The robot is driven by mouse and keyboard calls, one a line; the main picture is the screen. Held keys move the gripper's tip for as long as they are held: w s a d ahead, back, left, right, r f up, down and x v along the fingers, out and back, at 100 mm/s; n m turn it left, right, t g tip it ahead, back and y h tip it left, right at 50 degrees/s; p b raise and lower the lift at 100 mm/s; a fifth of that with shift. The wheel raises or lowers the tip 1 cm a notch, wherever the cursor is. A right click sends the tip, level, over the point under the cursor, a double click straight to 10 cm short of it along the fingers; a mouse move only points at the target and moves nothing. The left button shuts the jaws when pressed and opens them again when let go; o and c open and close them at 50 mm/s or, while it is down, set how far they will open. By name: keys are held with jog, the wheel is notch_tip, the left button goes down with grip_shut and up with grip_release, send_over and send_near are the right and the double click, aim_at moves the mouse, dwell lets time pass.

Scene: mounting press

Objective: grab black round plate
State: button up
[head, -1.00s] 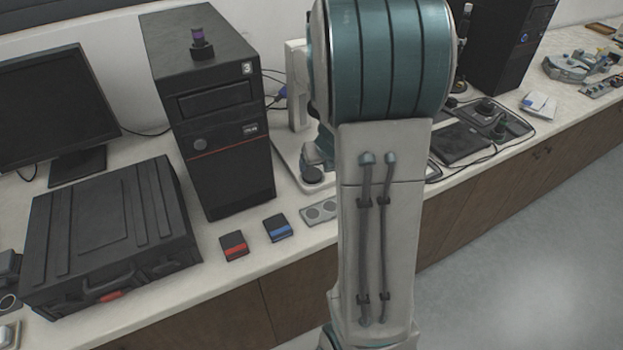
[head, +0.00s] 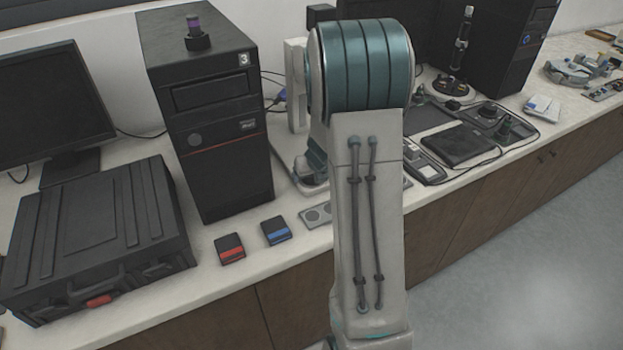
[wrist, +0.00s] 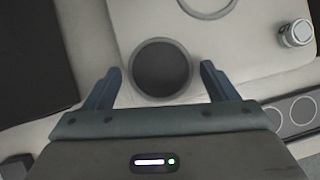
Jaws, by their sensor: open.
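The black round plate (wrist: 162,66) is a dark disc with a lighter rim, lying on a pale grey base (wrist: 120,22) in the wrist view. My gripper (wrist: 160,68) is open, with one blue-grey finger on each side of the plate. Gaps show between the plate and both fingers. From above I cannot tell how high the fingers are over the base. In the head view my arm covers most of this spot, and I cannot make out the plate or the fingers clearly there.
A silver knob (wrist: 296,33) stands right of the plate, and a grey panel with round discs (wrist: 297,113) lies lower right. A black computer tower (head: 212,110) stands left of my arm. A red-striped box (head: 230,249) and a blue-striped box (head: 276,231) lie in front.

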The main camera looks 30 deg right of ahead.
jog(key=c, duration=1.1)
jog(key=shift+r, duration=0.15)
